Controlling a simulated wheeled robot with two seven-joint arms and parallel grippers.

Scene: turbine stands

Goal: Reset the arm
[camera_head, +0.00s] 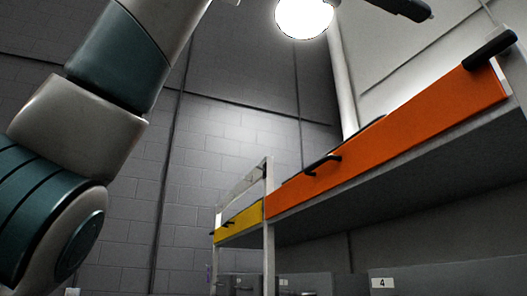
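My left arm comes in from the left as large grey and teal links, raised, and leaves the picture at the top. My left gripper is out of view above the top edge or beyond it. No part of my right gripper can be made out. A dark, rod-like part (405,8) pokes in at the top right edge; I cannot tell what it belongs to.
A stand with an orange panel (400,145) and black handles fills the right side. A yellow panel (239,224) stands farther back. Grey boxes, one labelled 4 (382,283), sit below. A bright round lamp (303,17) shows at the top. Grey block wall (225,150) lies behind.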

